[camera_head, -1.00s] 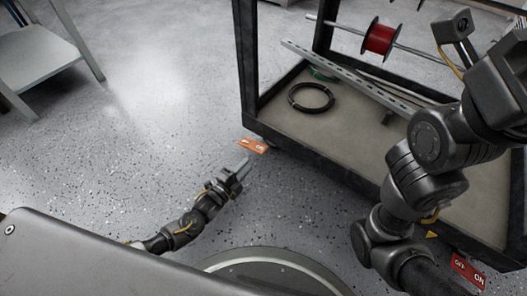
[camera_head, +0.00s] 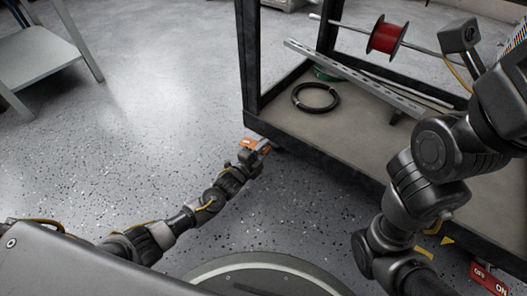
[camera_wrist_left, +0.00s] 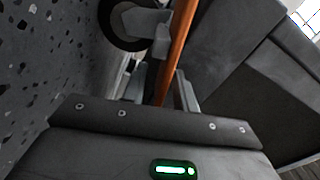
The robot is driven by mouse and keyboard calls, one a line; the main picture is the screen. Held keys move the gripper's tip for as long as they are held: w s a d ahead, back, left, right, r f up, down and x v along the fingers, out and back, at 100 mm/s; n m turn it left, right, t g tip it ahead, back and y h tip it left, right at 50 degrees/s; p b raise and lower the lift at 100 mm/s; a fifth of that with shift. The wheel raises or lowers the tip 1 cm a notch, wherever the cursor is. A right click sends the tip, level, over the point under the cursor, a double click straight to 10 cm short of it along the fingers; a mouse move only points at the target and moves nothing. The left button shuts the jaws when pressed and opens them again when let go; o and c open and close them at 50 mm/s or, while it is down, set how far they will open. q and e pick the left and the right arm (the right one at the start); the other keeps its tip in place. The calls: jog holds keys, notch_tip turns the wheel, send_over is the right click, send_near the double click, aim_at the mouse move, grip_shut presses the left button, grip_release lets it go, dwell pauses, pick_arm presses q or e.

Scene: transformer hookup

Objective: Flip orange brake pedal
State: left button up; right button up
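The orange brake pedal (camera_head: 247,144) is low at the near left corner of the black cart, by the floor. My left gripper (camera_head: 264,147) is at the pedal and partly hides it. In the left wrist view the pedal shows edge-on as a thin orange strip (camera_wrist_left: 181,38). It runs down between the two fingers of my left gripper (camera_wrist_left: 160,92), which stand apart on either side of it. I cannot tell whether either finger touches it. My right arm is at the right of the head view, but its gripper is not seen.
The cart (camera_head: 333,165) holds a black cable coil (camera_head: 316,108), a metal rail and a red spool (camera_head: 387,38) on a rod. A caster wheel (camera_wrist_left: 125,20) is close beside my left fingers.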

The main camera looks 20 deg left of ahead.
pick_arm(q)
grip_shut()
jog(key=shift+d+m+p, duration=0.15)
jog(key=shift+m+p, duration=0.55)
jog(key=shift+m, duration=0.1)
jog(key=shift+f+m+p, duration=0.3)
jog(key=shift+f+m, duration=0.05)
jog(key=shift+m, duration=0.25)
jog(key=f+m, duration=0.1)
jog(key=m, duration=0.1)
jog(key=shift+d+f+m, duration=0.1)
jog(key=shift+f+m, duration=0.05)
jog(key=shift+m, duration=0.15)
grip_release()
jog(key=shift+s, duration=0.1)
